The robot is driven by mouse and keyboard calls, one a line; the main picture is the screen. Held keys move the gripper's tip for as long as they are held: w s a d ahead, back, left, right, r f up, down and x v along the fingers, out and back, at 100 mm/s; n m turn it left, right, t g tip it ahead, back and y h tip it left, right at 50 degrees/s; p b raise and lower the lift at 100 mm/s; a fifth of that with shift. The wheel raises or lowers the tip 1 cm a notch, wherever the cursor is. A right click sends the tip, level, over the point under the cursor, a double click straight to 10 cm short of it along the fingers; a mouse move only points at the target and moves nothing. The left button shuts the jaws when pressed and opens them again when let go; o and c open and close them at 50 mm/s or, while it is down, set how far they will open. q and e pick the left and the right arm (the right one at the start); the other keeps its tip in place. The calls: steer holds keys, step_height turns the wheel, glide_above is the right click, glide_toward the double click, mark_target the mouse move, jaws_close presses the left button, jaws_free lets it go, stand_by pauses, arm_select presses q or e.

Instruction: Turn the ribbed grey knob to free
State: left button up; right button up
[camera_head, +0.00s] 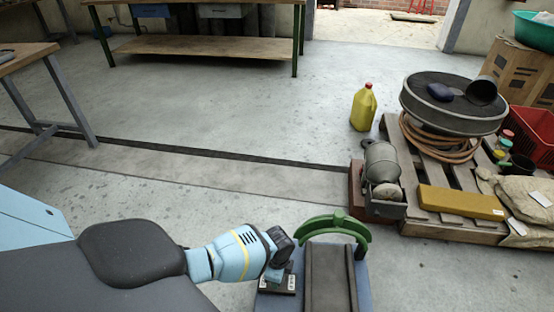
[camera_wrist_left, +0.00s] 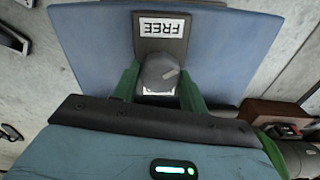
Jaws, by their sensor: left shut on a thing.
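The ribbed grey knob (camera_wrist_left: 158,72) shows in the left wrist view, on a dark plate (camera_wrist_left: 178,28) fixed to a blue panel (camera_wrist_left: 90,45). A light pointer mark on the knob's face points up and right. A white label reading FREE (camera_wrist_left: 160,27), upside down, is above the knob. A second white label is mostly hidden below it. My left gripper (camera_wrist_left: 160,88) is shut on the knob, one green finger at each side. In the head view my left gripper (camera_head: 280,268) is over the plate at the machine's left side and hides the knob. My right gripper is out of view.
Right beside my left gripper are a green arched part (camera_head: 335,228) and a dark bed (camera_head: 330,280) on the blue machine. A grey motor-like unit (camera_head: 382,165), a yellow jug (camera_head: 363,107) and a loaded pallet (camera_head: 450,228) stand further right.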

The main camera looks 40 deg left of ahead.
arm_select(q)
steer(key=n+p, duration=0.1)
steer(key=n, duration=0.2)
steer(key=shift+r+n, duration=0.1)
steer(key=shift+n, duration=0.3)
steer(key=n, duration=0.2)
steer(key=shift+n+p, duration=0.3)
steer(key=shift+p, duration=0.05)
steer(key=n, duration=0.3)
steer(key=shift+a+n+p, duration=0.1)
steer(key=shift+n+p, duration=0.2)
steer(key=shift+p, duration=0.05)
steer(key=shift+n, duration=0.5)
steer(key=o, duration=1)
steer(key=shift+c, duration=0.2)
